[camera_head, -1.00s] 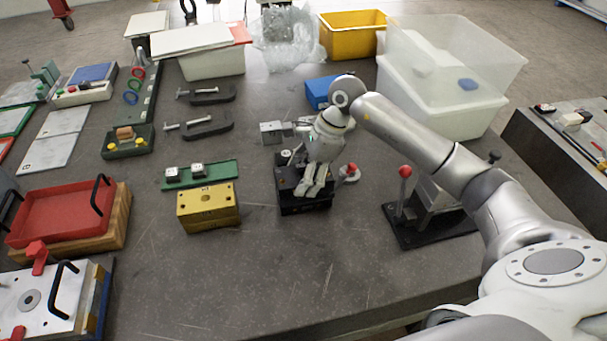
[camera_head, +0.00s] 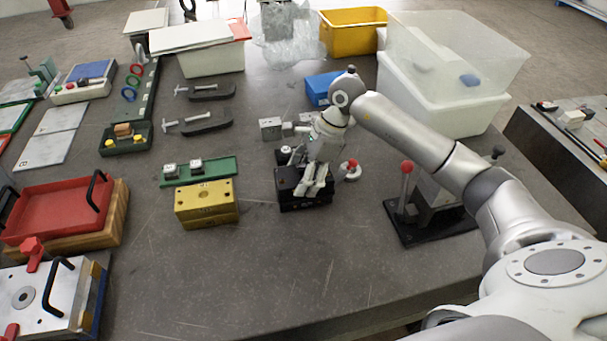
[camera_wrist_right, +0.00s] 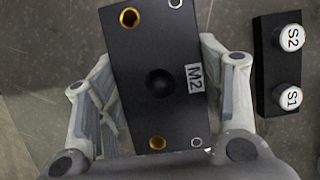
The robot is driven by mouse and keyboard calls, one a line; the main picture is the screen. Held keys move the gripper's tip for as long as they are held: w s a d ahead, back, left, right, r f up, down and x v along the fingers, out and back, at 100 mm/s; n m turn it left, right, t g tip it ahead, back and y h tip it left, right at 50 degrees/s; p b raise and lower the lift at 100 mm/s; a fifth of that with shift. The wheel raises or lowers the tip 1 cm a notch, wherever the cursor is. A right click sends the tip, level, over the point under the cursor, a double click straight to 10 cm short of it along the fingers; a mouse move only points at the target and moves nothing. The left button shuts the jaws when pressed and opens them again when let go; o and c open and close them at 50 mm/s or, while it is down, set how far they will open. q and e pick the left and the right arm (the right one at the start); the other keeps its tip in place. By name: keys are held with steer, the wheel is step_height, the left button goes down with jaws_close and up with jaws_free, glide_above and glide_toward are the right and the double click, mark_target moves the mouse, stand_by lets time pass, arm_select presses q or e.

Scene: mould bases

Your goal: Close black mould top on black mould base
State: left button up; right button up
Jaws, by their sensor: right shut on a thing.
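My right gripper (camera_head: 316,190) is shut on a black mould block (camera_head: 288,180), gripping it by its two long sides. In the right wrist view the black block (camera_wrist_right: 155,55) shows a dark central hole, brass-ringed holes and an M2 label, with my right gripper's fingers (camera_wrist_right: 160,105) on both sides. In the head view the block sits low, at or just above the table. The fingers hide part of it. I cannot tell whether top and base are both there, or whether they touch. My left gripper is not in view.
A yellow mould block (camera_head: 206,203) and a green rail (camera_head: 198,172) stand left of the black block. A black strip with knobs S1 and S2 (camera_wrist_right: 277,65) lies close beside it. A red-knobbed lever fixture (camera_head: 405,185) stands right. The table in front is clear.

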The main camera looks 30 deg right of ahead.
steer(key=shift+r, duration=0.15)
steer(key=o, duration=1.7)
steer(key=shift+o, duration=0.2)
steer(key=shift+f, duration=0.2)
